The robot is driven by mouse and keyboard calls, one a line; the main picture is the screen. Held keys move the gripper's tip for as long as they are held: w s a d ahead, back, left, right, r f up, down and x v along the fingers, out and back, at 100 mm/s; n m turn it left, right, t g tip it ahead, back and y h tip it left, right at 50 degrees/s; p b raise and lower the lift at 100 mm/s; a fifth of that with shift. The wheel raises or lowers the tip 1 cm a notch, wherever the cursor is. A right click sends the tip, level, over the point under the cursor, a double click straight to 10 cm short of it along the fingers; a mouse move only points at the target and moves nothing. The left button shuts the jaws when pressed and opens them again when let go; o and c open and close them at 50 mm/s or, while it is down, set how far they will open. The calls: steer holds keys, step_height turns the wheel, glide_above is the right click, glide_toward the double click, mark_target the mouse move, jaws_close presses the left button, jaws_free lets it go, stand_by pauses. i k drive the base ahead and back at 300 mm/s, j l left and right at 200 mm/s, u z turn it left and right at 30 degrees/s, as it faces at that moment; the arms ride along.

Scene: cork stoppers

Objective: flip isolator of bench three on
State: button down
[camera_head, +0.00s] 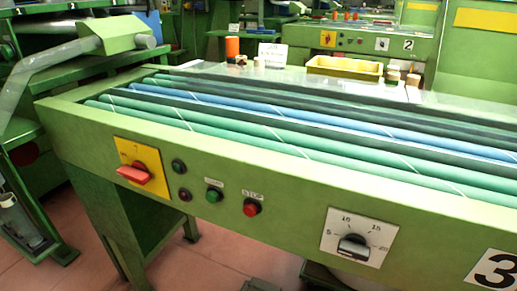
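The isolator of bench three is a red rotary handle (134,174) on a yellow square plate (150,154), at the left end of the green front panel. The handle lies about level across the plate, pointing left. Small marks on the plate are too small to read. The bench (280,215) carries a white plate with a black 3 (494,270) at the lower right, partly cut off by the picture edge. My gripper is not in view, and nothing touches the handle.
Right of the isolator are small dark round fittings (179,167), a green button (213,195), a red stop button (251,207) and a dial (353,247). Green and blue rollers (300,125) fill the bench top. Bench two (350,42) stands behind. Pink floor (205,270) shows below.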

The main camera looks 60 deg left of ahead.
mark_target(138, 173)
steer(key=u, duration=3.25)
